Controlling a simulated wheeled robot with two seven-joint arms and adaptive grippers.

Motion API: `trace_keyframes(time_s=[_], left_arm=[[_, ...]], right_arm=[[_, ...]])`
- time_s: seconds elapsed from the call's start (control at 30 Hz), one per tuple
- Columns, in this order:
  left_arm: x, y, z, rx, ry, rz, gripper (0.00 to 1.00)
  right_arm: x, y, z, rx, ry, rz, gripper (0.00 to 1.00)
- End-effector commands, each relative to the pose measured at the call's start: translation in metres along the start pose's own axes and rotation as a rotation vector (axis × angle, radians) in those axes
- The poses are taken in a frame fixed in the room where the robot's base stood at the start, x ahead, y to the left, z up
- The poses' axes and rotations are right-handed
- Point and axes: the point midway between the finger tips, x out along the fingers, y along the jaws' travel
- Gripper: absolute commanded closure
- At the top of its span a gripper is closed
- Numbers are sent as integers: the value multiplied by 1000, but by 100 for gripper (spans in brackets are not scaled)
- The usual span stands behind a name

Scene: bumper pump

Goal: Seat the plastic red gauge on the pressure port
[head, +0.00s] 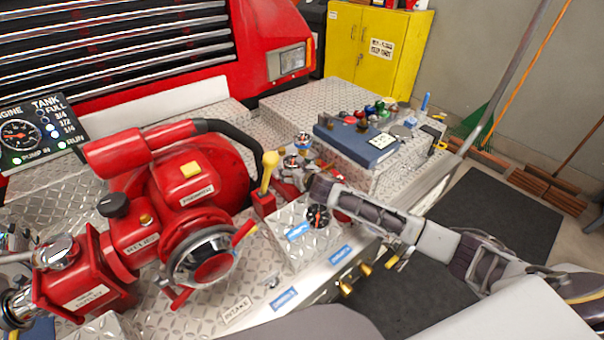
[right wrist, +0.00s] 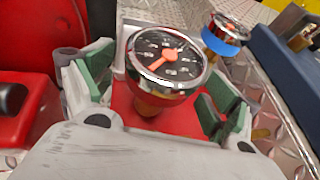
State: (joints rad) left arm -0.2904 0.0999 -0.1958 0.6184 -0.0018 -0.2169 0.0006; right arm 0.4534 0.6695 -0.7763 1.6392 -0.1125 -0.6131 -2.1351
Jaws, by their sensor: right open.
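A round gauge (right wrist: 166,62) with a chrome rim, dark face, orange-red needle and brass stem stands over a red base (right wrist: 135,108) in the right wrist view. My right gripper (right wrist: 155,95) is open, with a green-padded finger on either side of this gauge. In the head view my right gripper (head: 302,180) reaches in from the right beside a small cluster of gauges (head: 292,163), and it partly hides them. I cannot tell whether the gauge's stem is seated. No pressure port label is readable. My left gripper is not in view.
A blue-banded gauge (right wrist: 228,32) stands just behind; it also shows in the head view (head: 303,141). Another dark gauge (head: 318,217) is on the metal box. A red pump (head: 170,200), a yellow-knobbed lever (head: 269,162) and a blue case (head: 362,142) crowd the deck.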

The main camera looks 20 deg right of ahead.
Motion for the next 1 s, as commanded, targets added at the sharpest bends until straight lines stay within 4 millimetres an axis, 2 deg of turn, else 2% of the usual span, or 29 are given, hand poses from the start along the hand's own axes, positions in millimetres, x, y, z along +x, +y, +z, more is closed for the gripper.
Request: trace_keyframes(time_s=[0.27, 1.0], left_arm=[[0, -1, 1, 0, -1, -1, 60], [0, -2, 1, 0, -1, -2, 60]], right_arm=[[-15, -1, 0, -2, -1, 0, 11], [-83, -1, 0, -2, -1, 0, 11]])
